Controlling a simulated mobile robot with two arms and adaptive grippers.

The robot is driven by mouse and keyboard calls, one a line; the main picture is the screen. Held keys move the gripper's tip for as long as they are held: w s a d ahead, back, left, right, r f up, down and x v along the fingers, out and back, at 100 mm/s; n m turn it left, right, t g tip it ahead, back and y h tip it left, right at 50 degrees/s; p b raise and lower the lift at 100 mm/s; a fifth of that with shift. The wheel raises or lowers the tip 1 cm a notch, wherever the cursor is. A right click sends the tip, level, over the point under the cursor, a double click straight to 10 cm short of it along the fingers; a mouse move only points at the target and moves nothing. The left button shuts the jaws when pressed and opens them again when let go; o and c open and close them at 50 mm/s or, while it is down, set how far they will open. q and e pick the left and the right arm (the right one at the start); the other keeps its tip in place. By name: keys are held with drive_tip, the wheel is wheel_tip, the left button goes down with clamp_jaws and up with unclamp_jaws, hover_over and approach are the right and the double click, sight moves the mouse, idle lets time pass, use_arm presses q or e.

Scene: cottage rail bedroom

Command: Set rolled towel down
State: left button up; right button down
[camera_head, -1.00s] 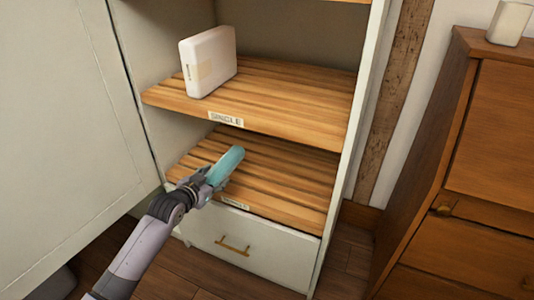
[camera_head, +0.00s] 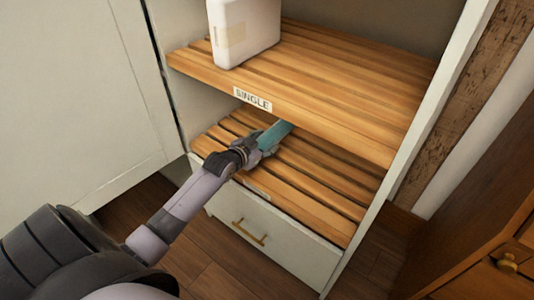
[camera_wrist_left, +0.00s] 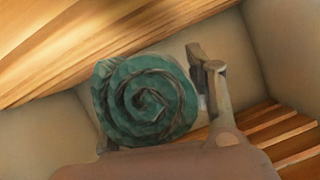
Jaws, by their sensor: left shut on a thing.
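The teal rolled towel (camera_head: 275,132) is held in my left gripper (camera_head: 262,146), inside the cabinet just above the lower slatted shelf (camera_head: 330,178). The upper shelf hides the towel's far end in the head view. In the left wrist view the towel (camera_wrist_left: 150,100) shows its spiral end between the fingers, with the right finger (camera_wrist_left: 215,95) plain to see. I cannot tell whether the towel touches the slats. My right gripper is not in view.
The upper shelf (camera_head: 310,85), labelled SINGLE, holds a white folded packet (camera_head: 245,30) and overhangs the towel. A white drawer (camera_head: 280,245) is below. The open door (camera_head: 75,90) stands at the left. Bare slats lie right of the towel.

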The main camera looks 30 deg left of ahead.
sight(264, 160)
use_arm(q)
drive_tip(key=shift+f, duration=0.35)
wheel_tip(264, 160, down, 4)
drive_tip(key=shift+r+b, duration=0.15)
drive_tip(key=shift+b, duration=0.6)
drive_tip(key=shift+r, duration=0.1)
use_arm(e)
drive_tip(key=shift+s+d+r, duration=0.1)
drive_tip(key=shift+s+r, duration=0.15)
drive_tip(key=shift+r, duration=0.05)
use_arm(q)
drive_tip(key=o, duration=1.2)
